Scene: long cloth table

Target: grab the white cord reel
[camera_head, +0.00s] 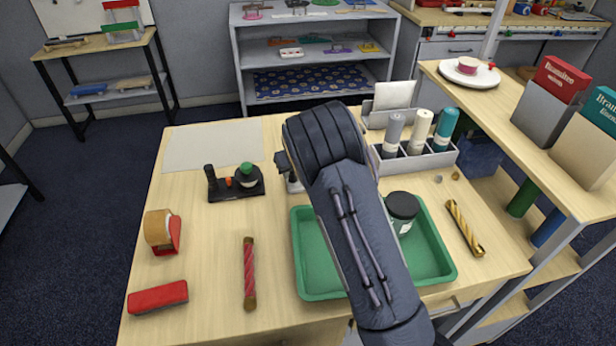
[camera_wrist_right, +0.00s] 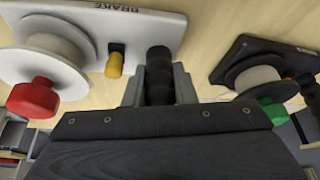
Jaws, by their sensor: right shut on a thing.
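The white cord reel (camera_wrist_right: 150,28) fills the upper left of the right wrist view. It has a white base marked BRAKE, a white spool with a red knob, a yellow knob and a black upright handle (camera_wrist_right: 159,68). My right gripper (camera_wrist_right: 160,88) has its two grey fingers closed around this handle. In the head view my right arm hides most of the reel, and the fingertips cannot be made out. Whether the base touches the table is unclear. My left gripper is not in view.
A black reel with a green knob (camera_head: 236,183) stands just left of my right gripper. A green tray (camera_head: 310,285) lies under my forearm. A bottle rack (camera_head: 437,160) stands behind right. A tape dispenser (camera_head: 162,232) and a red case (camera_head: 158,297) lie left.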

